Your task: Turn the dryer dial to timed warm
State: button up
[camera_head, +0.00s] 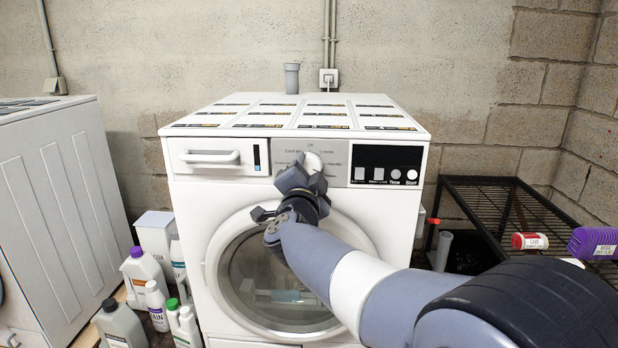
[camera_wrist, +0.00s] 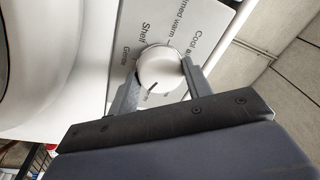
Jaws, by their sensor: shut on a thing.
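The white dryer (camera_head: 190,215) stands in the middle of the head view. Its round white dial (camera_head: 313,162) is on the grey panel at the top front, partly hidden by my gripper (camera_head: 301,180). In the wrist view the dial (camera_wrist: 160,66) sits between the two fingers of my gripper (camera_wrist: 160,72), which is shut on it. A dark mark on the dial points to the lower left of that picture, away from the words "Timed warm" (camera_wrist: 182,14) at the top. "Shelf", "Gentle" and "Cool" labels also show around the dial. Some labels are hidden by the fingers.
A drawer handle (camera_head: 210,157) is left of the dial, and a black display (camera_head: 386,166) is right of it. The round door (camera_head: 222,260) is below. Bottles (camera_head: 145,272) stand at lower left, and a black wire rack (camera_head: 490,205) is on the right.

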jog(key=m, duration=0.2)
jog(key=m+b, duration=0.1)
jog(key=m, duration=0.2)
jog(key=shift+a+g+h, duration=0.1)
jog(key=shift+g+h, duration=0.2)
jog(key=m, duration=0.4)
jog(key=shift+h+b, duration=0.3)
jog(key=m+g, duration=0.1)
jog(key=m, duration=0.3)
jog(key=shift+r+m, duration=0.1)
jog(key=shift+m, duration=0.3)
jog(key=m+b, duration=0.1)
jog(key=m, duration=0.2)
jog(key=shift+m+g, duration=0.3)
jog(key=shift+m, duration=0.1)
jog(key=m, duration=0.4)
jog(key=shift+r+g+b, duration=0.15)
jog(key=shift+g+b, duration=0.15)
jog(key=m+y, duration=0.1)
jog(key=m, duration=0.2)
jog(key=shift+b, duration=0.35)
jog(key=m, duration=0.3)
jog(key=shift+m+y+b, duration=0.3)
jog(key=shift+b, duration=0.1)
jog(key=shift+m+y+b, duration=0.4)
jog(key=shift+m+b, duration=0.1)
jog(key=shift+m, duration=1.1)
